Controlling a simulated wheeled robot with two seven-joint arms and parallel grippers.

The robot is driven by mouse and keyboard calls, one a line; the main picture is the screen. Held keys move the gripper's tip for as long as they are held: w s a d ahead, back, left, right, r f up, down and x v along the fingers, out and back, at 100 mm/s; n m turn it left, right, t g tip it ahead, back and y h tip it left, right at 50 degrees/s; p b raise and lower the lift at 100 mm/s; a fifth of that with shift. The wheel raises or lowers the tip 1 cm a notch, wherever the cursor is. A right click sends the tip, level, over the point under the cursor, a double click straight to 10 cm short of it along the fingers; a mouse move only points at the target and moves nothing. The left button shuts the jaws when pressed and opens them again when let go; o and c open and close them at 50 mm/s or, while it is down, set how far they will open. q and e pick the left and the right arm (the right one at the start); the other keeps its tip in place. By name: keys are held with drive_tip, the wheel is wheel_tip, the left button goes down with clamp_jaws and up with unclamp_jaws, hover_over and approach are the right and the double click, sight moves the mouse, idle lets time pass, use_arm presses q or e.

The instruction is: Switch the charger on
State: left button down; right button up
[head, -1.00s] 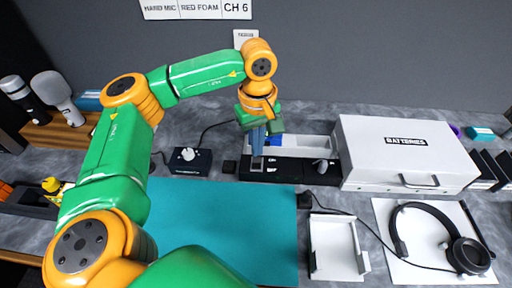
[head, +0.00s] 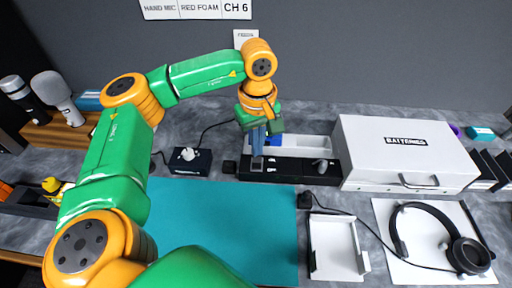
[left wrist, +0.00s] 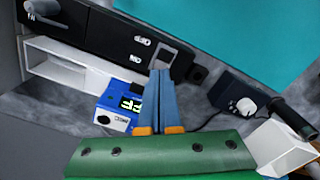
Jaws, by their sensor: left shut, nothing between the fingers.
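The charger is a long black unit (head: 290,172) at the back of the bench, left of the white case. It also shows in the left wrist view (left wrist: 112,38), with small white marks on its top. A grey-framed square, seemingly its switch (left wrist: 180,57), sits near one end. My left gripper (head: 257,155) points down at that end, its blue fingers together and empty. In the left wrist view the fingertips (left wrist: 160,72) are at the edge of the square and partly cover it. I cannot tell whether they touch it. My right gripper is not in view.
A white tray (head: 305,145) lies behind the charger, with a blue box (left wrist: 113,118) near it. A dark box with a white knob (head: 190,161) stands to the left. The white batteries case (head: 400,150) is to the right. A teal mat (head: 220,225) lies clear in front.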

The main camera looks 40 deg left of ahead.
sight(257, 159)
use_arm(q)
drive_tip(key=shift+f+b, duration=0.8)
drive_tip(key=shift+f, duration=0.15)
idle(0.4)
wheel_tip(257, 159, up, 7)
drive_tip(key=p, duration=0.5)
drive_tip(key=shift+p, duration=0.35)
